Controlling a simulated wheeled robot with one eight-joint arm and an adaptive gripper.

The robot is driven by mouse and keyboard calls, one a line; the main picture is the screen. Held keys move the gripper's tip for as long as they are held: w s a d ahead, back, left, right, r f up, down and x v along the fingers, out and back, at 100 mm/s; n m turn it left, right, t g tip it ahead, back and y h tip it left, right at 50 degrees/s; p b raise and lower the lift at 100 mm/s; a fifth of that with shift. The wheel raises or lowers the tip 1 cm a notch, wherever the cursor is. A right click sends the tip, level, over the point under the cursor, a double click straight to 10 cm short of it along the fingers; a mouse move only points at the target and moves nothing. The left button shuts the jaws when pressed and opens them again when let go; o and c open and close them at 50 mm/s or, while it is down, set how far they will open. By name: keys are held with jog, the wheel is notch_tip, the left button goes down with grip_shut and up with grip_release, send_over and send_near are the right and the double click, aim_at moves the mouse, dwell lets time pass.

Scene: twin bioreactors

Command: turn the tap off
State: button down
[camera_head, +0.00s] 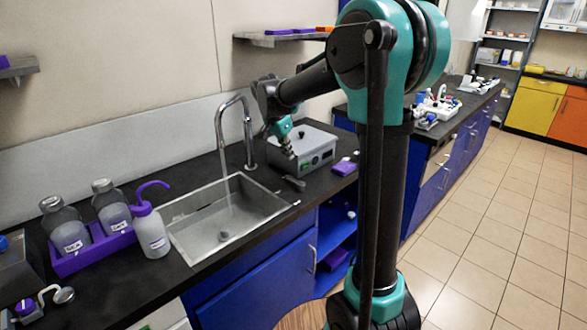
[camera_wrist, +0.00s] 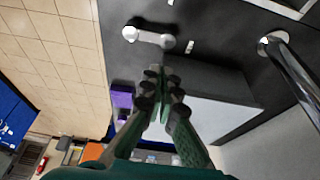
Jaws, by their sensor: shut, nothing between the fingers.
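The tap is a chrome gooseneck (camera_head: 247,130) at the back of the sink, and a stream of water (camera_head: 228,190) falls from its spout into the steel sink (camera_head: 190,232). The tap's pipe also shows at the right of the wrist view (camera_wrist: 292,68). A small grey lever-like piece with rounded ends (camera_head: 293,183) lies on the counter right of the sink; it also shows in the wrist view (camera_wrist: 150,37). I cannot tell whether it belongs to the tap. My gripper (camera_head: 289,153) is shut and empty, right of the tap, above the counter by the grey box. Its fingertips (camera_wrist: 160,76) point down.
A grey box (camera_head: 318,146) with a green panel stands just behind my gripper. A purple block (camera_head: 343,168) lies right of it. A purple bottle rack (camera_head: 90,250) and a wash bottle (camera_head: 151,232) stand left of the sink. A shelf (camera_head: 280,39) hangs above.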

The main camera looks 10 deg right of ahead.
aim_at(291, 177)
jog(key=x, duration=0.9)
jog(key=shift+w+d+f, duration=0.1)
jog(key=shift+d+f, duration=0.05)
jog(key=shift+f, duration=0.2)
jog(key=shift+a+n, duration=0.25)
jog(key=shift+n, duration=0.25)
jog(key=n, duration=0.1)
jog(key=s+a+n+t+y, duration=0.1)
jog(key=n, duration=0.1)
jog(key=shift+s+a, duration=0.1)
jog(key=shift+a, duration=0.05)
jog(key=n, duration=0.1)
jog(key=s+a+n+y, duration=0.1)
jog(key=n, duration=0.2)
jog(key=shift+s+a+n+t, duration=0.2)
jog(key=shift+s+n+t, duration=0.1)
jog(key=shift+s+n, duration=0.1)
jog(key=n, duration=0.1)
jog(key=s+n+y, duration=0.1)
jog(key=n, duration=0.1)
jog(key=s+n, duration=0.1)
jog(key=shift+a+y, duration=0.3)
jog(key=shift+y, duration=0.1)
jog(key=s+n, duration=0.1)
jog(key=n, duration=0.1)
jog(key=n+y, duration=0.1)
jog(key=n, duration=0.1)
jog(key=shift+s, duration=0.4)
jog(key=shift+s+d, duration=0.1)
jog(key=shift+s, duration=0.3)
